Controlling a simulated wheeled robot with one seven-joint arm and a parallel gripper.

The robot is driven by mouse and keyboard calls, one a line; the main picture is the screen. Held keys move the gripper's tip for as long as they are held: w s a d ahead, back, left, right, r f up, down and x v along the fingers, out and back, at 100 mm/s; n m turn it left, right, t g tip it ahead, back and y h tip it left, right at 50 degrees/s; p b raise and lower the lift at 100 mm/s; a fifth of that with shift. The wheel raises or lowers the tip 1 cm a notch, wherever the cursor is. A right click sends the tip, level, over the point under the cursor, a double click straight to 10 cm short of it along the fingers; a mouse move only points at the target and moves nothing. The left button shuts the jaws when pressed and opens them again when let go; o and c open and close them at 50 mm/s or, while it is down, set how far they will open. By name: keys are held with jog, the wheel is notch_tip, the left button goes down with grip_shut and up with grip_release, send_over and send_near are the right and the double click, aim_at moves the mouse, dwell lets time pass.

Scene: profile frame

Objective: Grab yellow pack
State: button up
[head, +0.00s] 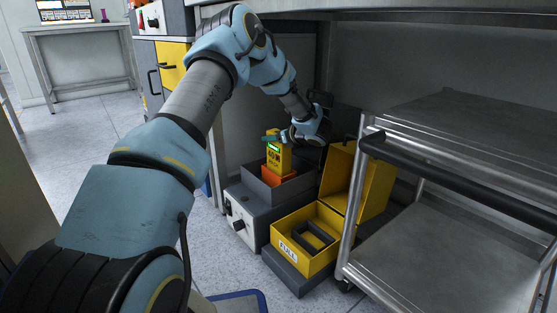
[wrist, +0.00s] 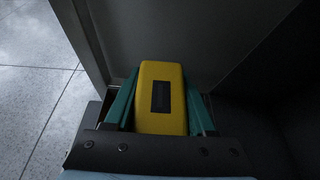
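The yellow pack (head: 278,157) stands upright, with a small green display and dark markings on its face. Its lower end is at an orange holder (head: 279,177) inside a grey open box. In the wrist view the yellow pack (wrist: 161,72) lies between the two teal fingers of my gripper (wrist: 161,100), with a dark patch on the side facing the camera. My gripper (head: 272,137) reaches in from the right at the pack's upper end. The fingers are close along both sides of the pack. I cannot tell whether they press on it.
The grey box (head: 254,188) sits on a unit with a pale knobbed front (head: 240,217). Beside it is an open yellow case (head: 318,264) marked FULL, its lid raised. A metal cart (head: 450,235) stands at right, and a bench top hangs overhead.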

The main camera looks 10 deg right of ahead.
grip_shut()
dwell(0.4)
jog(key=shift+r, duration=0.15)
